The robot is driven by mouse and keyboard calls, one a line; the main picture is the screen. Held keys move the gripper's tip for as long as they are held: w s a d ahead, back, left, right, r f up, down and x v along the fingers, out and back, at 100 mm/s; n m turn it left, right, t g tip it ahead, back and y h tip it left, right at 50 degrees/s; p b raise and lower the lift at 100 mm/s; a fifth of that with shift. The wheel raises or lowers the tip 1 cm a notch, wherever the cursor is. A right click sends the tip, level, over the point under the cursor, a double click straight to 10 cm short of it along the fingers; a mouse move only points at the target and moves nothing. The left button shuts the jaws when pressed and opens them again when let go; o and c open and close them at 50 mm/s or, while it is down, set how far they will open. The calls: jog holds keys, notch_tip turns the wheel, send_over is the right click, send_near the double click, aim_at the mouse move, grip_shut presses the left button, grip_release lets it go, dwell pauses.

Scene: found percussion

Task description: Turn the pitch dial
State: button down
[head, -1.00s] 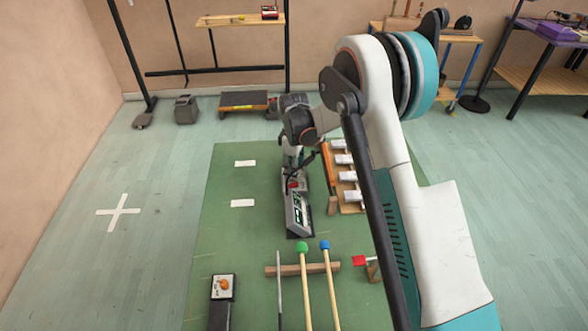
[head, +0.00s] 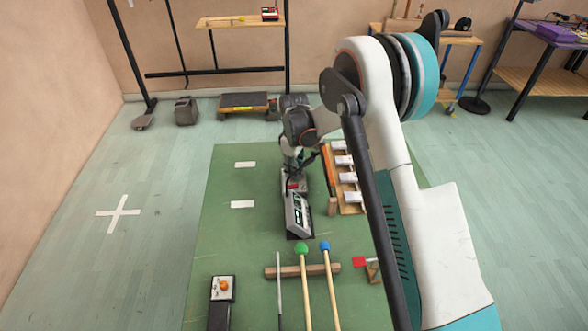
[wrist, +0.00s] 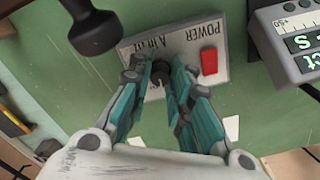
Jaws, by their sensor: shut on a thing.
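In the wrist view a white panel (wrist: 209,38) carries the word POWER, other lettering, a red switch (wrist: 209,62) and a small black knob (wrist: 160,78). My gripper (wrist: 160,66) has its two teal fingers on either side of this knob, shut on it. The fingertips partly hide the knob, and I see no word naming it as pitch. In the head view my gripper (head: 293,172) is over the far end of the dark device (head: 298,212) on the green mat. The knob is hidden there.
A grey box with a display (wrist: 292,42) stands right of the panel in the wrist view. In the head view, white bars on a wooden frame (head: 347,178) stand close right of the device. Mallets (head: 305,275) lie in front. The mat's left side is mostly clear.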

jog(key=shift+m, duration=2.1)
jog(key=c, duration=1.4)
grip_release()
notch_tip(320, 180, up, 12)
